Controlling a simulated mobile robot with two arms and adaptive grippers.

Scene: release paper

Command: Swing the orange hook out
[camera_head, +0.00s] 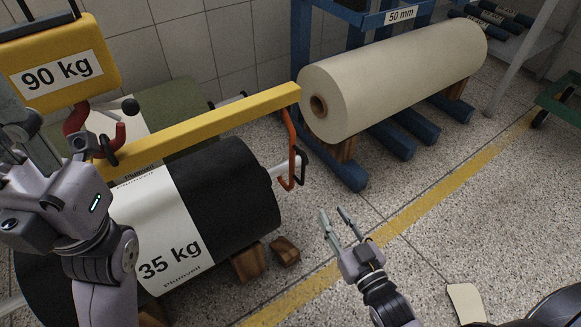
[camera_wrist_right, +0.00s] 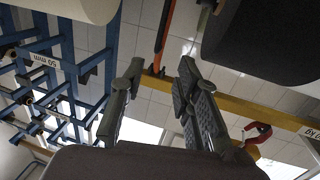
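The orange hook (camera_head: 290,140) hangs from the right end of the yellow beam (camera_head: 215,122). Its lower bend is beside the pale shaft end of the black 35 kg roll (camera_head: 235,190); I cannot tell whether it touches the shaft. In the right wrist view the orange hook (camera_wrist_right: 163,38) shows beyond and between the fingertips. My right gripper (camera_head: 334,217) is open and empty, below and right of the hook, apart from it. My left gripper (camera_head: 28,150) is at the far left, near the 90 kg block (camera_head: 62,68); its fingers are partly hidden.
A cream roll (camera_head: 400,75) rests on a blue rack (camera_head: 385,135) at the back. A red hook (camera_head: 75,120) hangs under the 90 kg block. Wooden chocks (camera_head: 249,262) sit by the black roll. The speckled floor at the right is mostly clear.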

